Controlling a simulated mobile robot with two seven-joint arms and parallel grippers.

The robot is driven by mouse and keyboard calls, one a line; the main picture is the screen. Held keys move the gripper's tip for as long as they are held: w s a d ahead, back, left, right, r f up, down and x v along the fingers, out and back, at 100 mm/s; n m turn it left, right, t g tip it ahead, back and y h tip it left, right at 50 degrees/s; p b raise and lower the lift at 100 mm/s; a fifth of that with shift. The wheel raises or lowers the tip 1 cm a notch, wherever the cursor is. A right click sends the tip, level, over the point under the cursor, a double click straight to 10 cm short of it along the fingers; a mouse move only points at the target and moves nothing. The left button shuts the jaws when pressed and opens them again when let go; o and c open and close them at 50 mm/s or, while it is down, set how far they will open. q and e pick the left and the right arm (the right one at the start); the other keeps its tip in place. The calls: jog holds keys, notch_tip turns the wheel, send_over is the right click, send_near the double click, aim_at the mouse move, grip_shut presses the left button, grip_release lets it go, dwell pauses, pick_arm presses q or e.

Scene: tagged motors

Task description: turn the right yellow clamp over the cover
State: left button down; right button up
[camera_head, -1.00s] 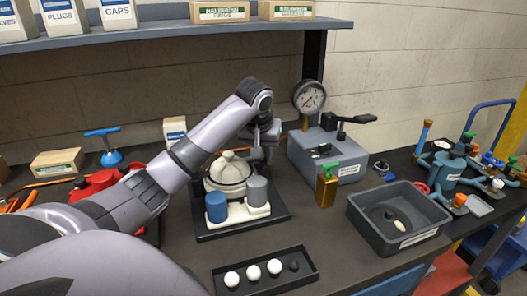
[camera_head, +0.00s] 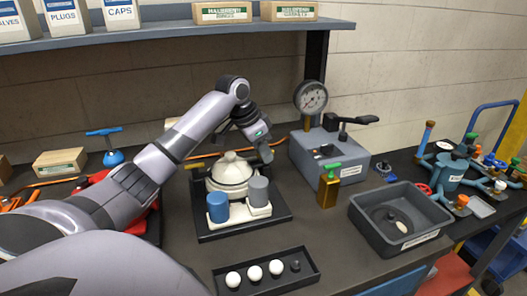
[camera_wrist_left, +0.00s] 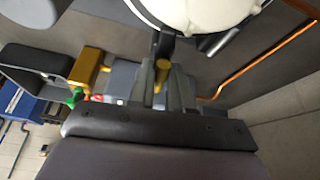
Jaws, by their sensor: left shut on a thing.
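The white domed cover (camera_head: 232,172) sits on the dark base plate of a fixture in the head view, and its pale edge fills the top of the left wrist view (camera_wrist_left: 200,12). My left gripper (camera_head: 266,156) is tilted beside the right side of the cover. In the left wrist view its two fingers (camera_wrist_left: 162,85) are shut on a small yellow piece, the right yellow clamp (camera_wrist_left: 162,70). The clamp is mostly hidden by the fingers in the head view, so its exact angle over the cover is hard to tell. My right gripper is not in view.
A blue cylinder (camera_head: 218,207) and a grey cylinder (camera_head: 259,191) stand in front of the cover. A brass block with green top (camera_head: 328,188) and a gauge box (camera_head: 340,165) stand to the right. A tray of white balls (camera_head: 300,280) lies in front; a grey bin (camera_head: 375,235) is at right.

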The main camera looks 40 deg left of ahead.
pick_arm(q)
jog(key=shift+r+m, duration=0.1)
jog(key=shift+m, duration=0.5)
jog(key=shift+h, duration=0.3)
jog(key=c, duration=1)
grip_release()
jog(key=shift+c, duration=0.2)
jog(key=v, duration=0.7)
jog(key=shift+b, duration=0.3)
jog(key=shift+w, duration=0.1)
